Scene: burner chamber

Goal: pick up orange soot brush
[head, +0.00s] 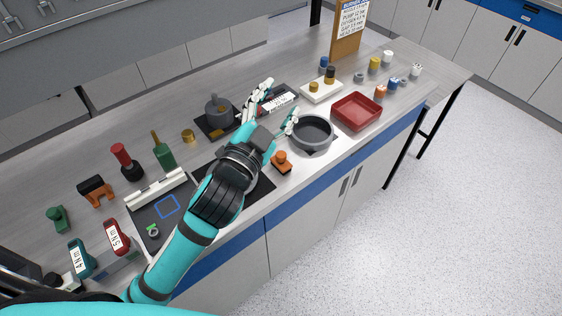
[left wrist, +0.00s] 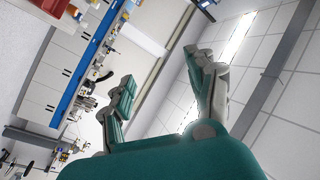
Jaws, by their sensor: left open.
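A small orange object with a rounded knob and a dark lower edge (head: 281,160), which looks like the orange soot brush, stands near the front edge of the bench in the head view. My left gripper (head: 275,107) is above the bench, beyond the brush and apart from it. Its fingers are spread with nothing between them. The left wrist view also shows the open left gripper (left wrist: 165,88), facing the far room and ceiling, with no brush visible there. My right gripper is not in view.
A grey round pot (head: 312,133) stands right of the brush, and a red tray (head: 357,111) lies beyond it. A dark pan (head: 218,112) is behind my left arm.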

